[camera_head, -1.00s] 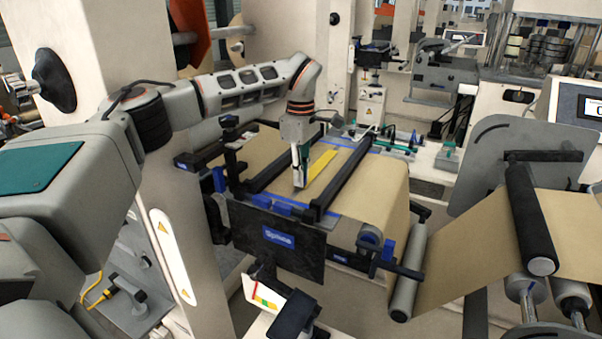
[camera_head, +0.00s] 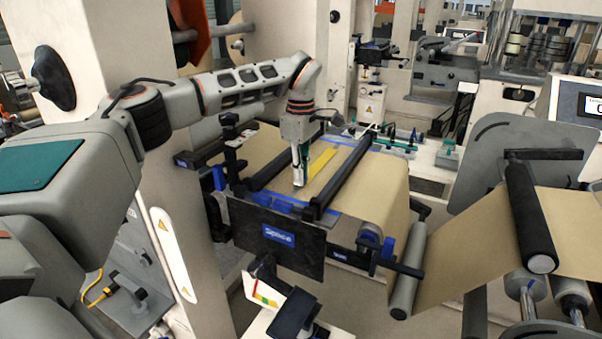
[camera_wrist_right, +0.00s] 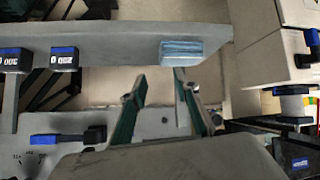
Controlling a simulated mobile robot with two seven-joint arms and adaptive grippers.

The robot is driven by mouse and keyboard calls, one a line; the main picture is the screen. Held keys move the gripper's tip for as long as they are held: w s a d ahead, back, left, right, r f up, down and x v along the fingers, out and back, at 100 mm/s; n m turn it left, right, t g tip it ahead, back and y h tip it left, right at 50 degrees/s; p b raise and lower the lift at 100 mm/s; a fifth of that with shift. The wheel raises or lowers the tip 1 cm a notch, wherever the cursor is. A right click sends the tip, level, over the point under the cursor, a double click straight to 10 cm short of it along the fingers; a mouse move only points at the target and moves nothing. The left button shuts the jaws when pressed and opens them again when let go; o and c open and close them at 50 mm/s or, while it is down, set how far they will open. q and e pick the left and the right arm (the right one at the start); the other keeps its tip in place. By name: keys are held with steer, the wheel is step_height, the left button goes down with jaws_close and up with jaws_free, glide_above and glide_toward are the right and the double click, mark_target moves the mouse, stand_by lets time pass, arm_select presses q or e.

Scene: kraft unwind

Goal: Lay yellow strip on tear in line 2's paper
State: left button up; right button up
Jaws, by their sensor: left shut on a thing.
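The yellow strip (camera_head: 322,162) shows in the head view over the brown paper (camera_head: 372,181) of the splice table, between two dark bars. My left gripper (camera_head: 299,184) points down at the strip's near end and is shut on it. The fingers partly cover that end. I cannot tell whether the strip touches the paper, and I cannot make out the tear. My right gripper (camera_wrist_right: 158,84) shows only in the right wrist view; its fingers are apart with nothing between them.
The dark bar (camera_head: 348,177) lies just right of the strip. A black plate with a blue label (camera_head: 278,235) stands at the table's front. A roller (camera_head: 407,272) is at its right. A grey beam with a pale blue block (camera_wrist_right: 181,51) lies beyond my right fingers.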

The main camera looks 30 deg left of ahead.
arm_select(q)
steer(key=shift+f, duration=0.1)
steer(key=o, duration=0.8)
steer(key=shift+o, duration=0.2)
step_height(320, 180, up, 12)
